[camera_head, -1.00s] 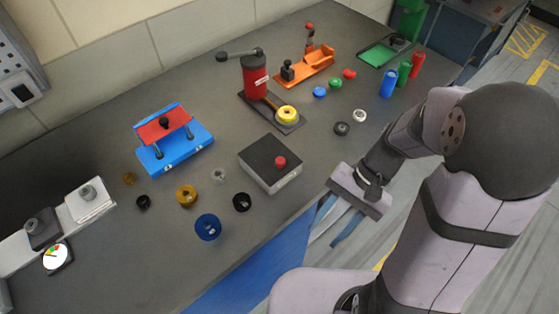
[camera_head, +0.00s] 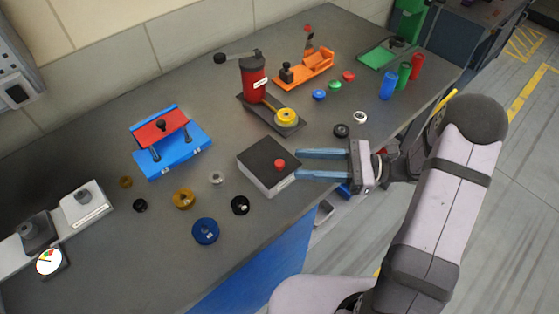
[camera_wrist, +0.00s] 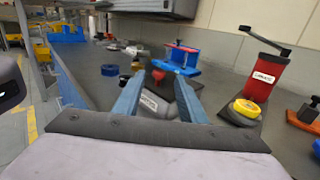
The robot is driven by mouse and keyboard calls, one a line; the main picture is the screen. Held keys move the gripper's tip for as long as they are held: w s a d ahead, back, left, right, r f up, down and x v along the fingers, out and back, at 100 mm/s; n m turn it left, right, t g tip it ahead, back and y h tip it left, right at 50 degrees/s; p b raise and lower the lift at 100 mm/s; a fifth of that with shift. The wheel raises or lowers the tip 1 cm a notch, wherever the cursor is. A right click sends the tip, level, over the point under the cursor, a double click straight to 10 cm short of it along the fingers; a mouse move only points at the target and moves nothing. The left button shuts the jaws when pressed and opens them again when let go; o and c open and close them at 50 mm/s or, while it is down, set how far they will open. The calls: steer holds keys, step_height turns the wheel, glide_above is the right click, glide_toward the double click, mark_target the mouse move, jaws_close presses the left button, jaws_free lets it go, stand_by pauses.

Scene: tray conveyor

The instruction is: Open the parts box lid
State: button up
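The parts box (camera_head: 262,178) is a light grey box with a dark flat lid (camera_head: 262,156) and a red knob (camera_head: 280,163) near the lid's right corner. The lid lies shut on the box. My gripper (camera_head: 298,164) is open, its two blue fingers apart and pointing left at the box's right side, close to the knob. In the wrist view the box (camera_wrist: 152,104) and red knob (camera_wrist: 158,75) show between the open fingers (camera_wrist: 158,92). Nothing is held. I cannot tell whether a fingertip touches the box.
A red press (camera_head: 254,82) with a yellow ring stands behind the box. A blue fixture with a red plate (camera_head: 170,142) stands to the left. Loose rings and knobs, such as a blue one (camera_head: 205,231), lie in front and left. Coloured cylinders (camera_head: 388,86) stand at the back right.

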mark_target(279, 163)
steer(key=shift+a+p, duration=1)
steer(key=shift+a, duration=2.45)
